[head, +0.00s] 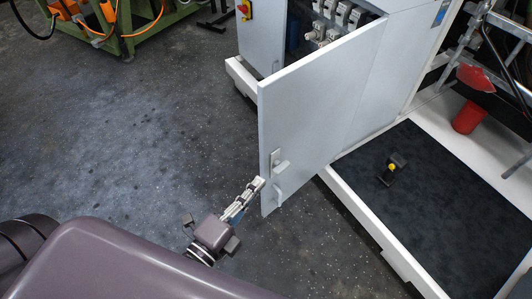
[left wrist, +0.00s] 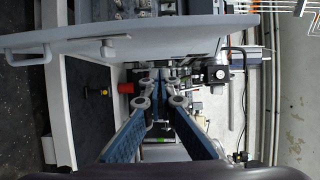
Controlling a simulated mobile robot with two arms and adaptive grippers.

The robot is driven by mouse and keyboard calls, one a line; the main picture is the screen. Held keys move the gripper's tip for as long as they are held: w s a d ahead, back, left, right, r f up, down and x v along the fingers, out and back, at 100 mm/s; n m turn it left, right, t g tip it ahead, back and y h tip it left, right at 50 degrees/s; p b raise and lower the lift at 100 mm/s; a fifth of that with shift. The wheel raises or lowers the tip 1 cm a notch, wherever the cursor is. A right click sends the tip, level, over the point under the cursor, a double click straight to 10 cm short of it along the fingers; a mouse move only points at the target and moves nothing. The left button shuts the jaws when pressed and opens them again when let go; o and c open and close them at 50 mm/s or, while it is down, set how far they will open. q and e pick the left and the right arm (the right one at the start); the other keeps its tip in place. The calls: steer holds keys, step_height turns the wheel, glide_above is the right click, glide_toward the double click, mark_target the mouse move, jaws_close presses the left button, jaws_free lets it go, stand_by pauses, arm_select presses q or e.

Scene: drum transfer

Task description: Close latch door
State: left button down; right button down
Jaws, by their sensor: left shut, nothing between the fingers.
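The grey cabinet door (head: 315,110) stands swung open from the cabinet (head: 400,60). Its latch handle (head: 276,165) sits near the door's lower free edge. My left gripper (head: 257,184) is shut and empty, with its fingertips close to that edge beside the handle; I cannot tell whether they touch the door. In the left wrist view the door (left wrist: 185,42) spans the top, and the closed blue-padded fingers (left wrist: 158,78) point past its lower edge. My right gripper is not in view.
A white frame ledge (head: 365,215) with a dark mat (head: 440,210) lies right of the door. A small black and yellow device (head: 391,171) sits on the mat. A red object (head: 468,115) stands farther right. The floor left of the door is clear.

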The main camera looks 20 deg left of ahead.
mark_target(265, 151)
arm_select(q)
steer(key=w, duration=0.3)
steer(key=w+a, duration=0.1)
steer(key=w, duration=0.7)
steer(key=shift+a, duration=0.15)
steer(key=shift+a, duration=0.1)
